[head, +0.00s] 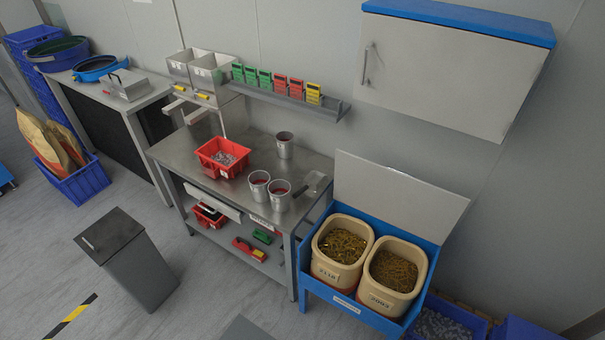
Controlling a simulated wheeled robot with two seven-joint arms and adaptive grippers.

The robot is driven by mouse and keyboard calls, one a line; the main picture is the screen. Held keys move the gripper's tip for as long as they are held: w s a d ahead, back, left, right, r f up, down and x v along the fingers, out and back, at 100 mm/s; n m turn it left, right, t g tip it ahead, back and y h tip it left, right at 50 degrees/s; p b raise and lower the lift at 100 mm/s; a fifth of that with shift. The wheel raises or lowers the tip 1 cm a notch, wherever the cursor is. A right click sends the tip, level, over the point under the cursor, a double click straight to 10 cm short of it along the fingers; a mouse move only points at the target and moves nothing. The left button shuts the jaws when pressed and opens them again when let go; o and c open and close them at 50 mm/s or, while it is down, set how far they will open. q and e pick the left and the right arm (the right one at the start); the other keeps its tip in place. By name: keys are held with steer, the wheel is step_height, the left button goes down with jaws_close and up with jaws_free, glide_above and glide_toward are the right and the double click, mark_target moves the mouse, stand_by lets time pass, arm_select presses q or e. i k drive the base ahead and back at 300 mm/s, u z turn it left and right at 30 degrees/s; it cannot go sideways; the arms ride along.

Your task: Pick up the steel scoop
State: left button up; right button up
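The steel scoop (317,181) appears to be the small grey metal piece lying at the right end of the steel table (178,151). It is beside the metal cups and close to the table's right edge. It is small in the picture, so its exact shape and which way its handle points are hard to tell. Neither of my grippers shows in the head view.
Metal cups (280,201) and a red crate (208,168) share the table. A blue stand (318,289) with two beige bins (330,272) adjoins its right side. A grey waste bin (138,270) stands on the floor in front. Open floor (215,290) lies before the table.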

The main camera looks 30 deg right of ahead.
mark_target(315, 180)
steer(key=i, duration=0.85)
steer(key=z, duration=0.35)
